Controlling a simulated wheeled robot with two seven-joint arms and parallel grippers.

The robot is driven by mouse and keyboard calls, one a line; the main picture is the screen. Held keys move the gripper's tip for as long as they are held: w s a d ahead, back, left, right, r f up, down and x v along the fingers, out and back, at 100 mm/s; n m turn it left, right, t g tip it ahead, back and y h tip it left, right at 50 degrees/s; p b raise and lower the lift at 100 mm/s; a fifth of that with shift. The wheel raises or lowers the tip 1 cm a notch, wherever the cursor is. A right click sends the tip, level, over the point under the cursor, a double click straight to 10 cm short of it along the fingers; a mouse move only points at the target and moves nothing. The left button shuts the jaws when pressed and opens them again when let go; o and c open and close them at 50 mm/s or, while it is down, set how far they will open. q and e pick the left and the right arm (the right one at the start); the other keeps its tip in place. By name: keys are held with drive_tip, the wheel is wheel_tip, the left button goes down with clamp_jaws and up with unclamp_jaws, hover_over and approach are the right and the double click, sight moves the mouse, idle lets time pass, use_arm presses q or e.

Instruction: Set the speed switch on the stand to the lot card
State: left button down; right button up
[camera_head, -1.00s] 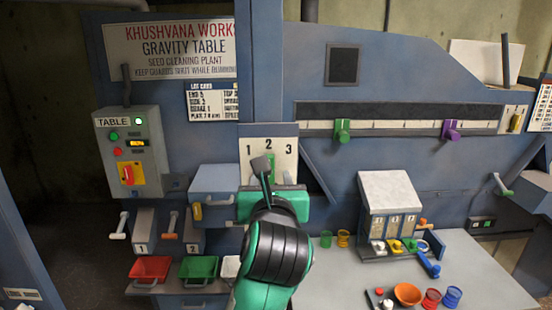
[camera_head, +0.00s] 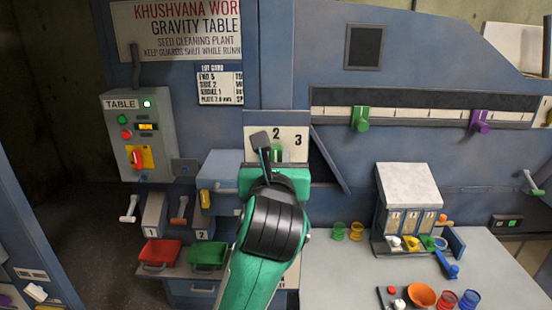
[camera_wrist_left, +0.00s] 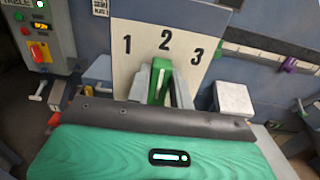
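The speed switch is a green lever (camera_wrist_left: 160,82) on a white plate (camera_wrist_left: 125,62) marked 1, 2, 3. In the left wrist view it stands upright below the 2. In the head view the switch (camera_head: 276,153) is partly hidden by my left gripper (camera_head: 273,154). The gripper's grey fingers (camera_wrist_left: 161,88) stand on either side of the lever, apart; firm contact is not visible. The lot card (camera_head: 220,84) hangs above left, with small lines of text; its right side is hidden by a blue post. My right gripper is out of view.
A grey TABLE control box (camera_head: 139,135) stands left, with a red and yellow knob. A blue box (camera_head: 220,178) sits close left of the switch. Red (camera_head: 160,254) and green (camera_head: 208,256) trays are below. A grey bench (camera_head: 345,290) with small items lies right.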

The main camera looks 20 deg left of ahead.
use_arm(q)
drive_tip(key=m+p, duration=0.4)
drive_tip(key=shift+w+d+m, duration=0.1)
drive_tip(key=shift+d+m, duration=0.2)
drive_tip(key=shift+d, duration=0.05)
drive_tip(key=shift+w+d+f+m+p, duration=0.1)
drive_tip(key=shift+d+f+m+p, duration=0.1)
drive_tip(key=shift+m+p, duration=0.9)
drive_tip(key=shift+d+f+m+p, duration=0.1)
drive_tip(key=shift+f+m+p, duration=0.05)
drive_tip(key=shift+m+p, duration=0.95)
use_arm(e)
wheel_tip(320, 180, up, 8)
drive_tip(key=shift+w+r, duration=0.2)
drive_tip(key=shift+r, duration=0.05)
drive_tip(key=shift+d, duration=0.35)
use_arm(q)
drive_tip(key=c, duration=1.2)
unclamp_jaws()
drive_tip(key=shift+w, duration=0.1)
drive_tip(key=shift+c, duration=0.2)
